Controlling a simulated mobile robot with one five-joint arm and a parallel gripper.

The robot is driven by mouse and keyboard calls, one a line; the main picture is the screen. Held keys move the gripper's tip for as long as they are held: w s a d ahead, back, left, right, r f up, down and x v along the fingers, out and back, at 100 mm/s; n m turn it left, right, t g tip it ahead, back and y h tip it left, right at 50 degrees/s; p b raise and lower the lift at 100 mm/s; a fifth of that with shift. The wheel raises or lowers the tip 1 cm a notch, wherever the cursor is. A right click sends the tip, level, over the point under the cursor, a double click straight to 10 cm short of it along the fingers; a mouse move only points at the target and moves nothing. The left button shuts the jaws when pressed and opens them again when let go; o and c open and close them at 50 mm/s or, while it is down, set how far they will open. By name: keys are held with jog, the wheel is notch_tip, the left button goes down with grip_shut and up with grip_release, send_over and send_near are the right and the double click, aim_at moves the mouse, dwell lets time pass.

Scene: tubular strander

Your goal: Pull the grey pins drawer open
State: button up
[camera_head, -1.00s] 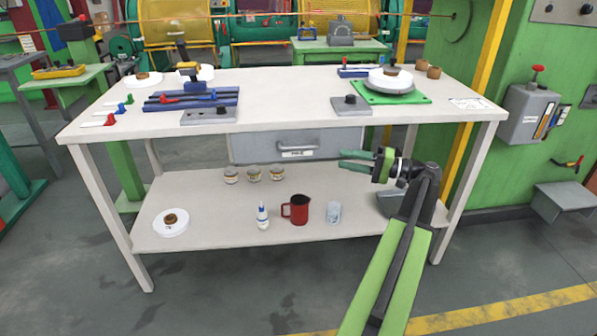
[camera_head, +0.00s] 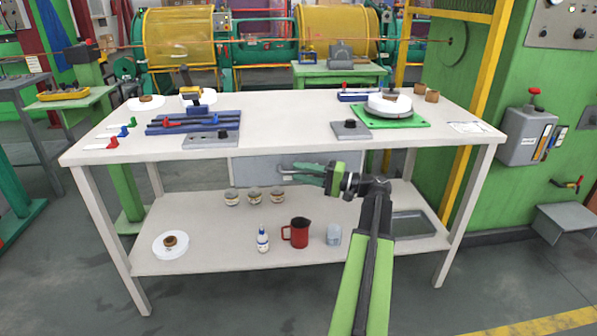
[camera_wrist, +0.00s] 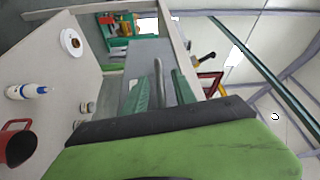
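The grey drawer (camera_head: 256,169) hangs under the white tabletop, and its front looks flush in the head view. In the wrist view the drawer front (camera_wrist: 131,60) is seen sideways, and the grey bar handle (camera_wrist: 158,80) shows between the two fingers of my gripper (camera_wrist: 160,92). The fingers are apart, one on each side of the bar; I cannot see them touching it.
The workbench tabletop (camera_head: 290,120) is just above my gripper. The lower shelf holds several jars (camera_head: 254,196), a white bottle (camera_head: 262,240), a red jug (camera_head: 297,232), a clear cup (camera_head: 334,235) and a grey tray (camera_head: 413,224). Open floor lies in front.

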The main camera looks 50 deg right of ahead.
jog(key=shift+w+a, duration=0.3)
jog(key=shift+w, duration=0.3)
jog(key=shift+c, duration=0.2)
grip_shut()
dwell(0.9)
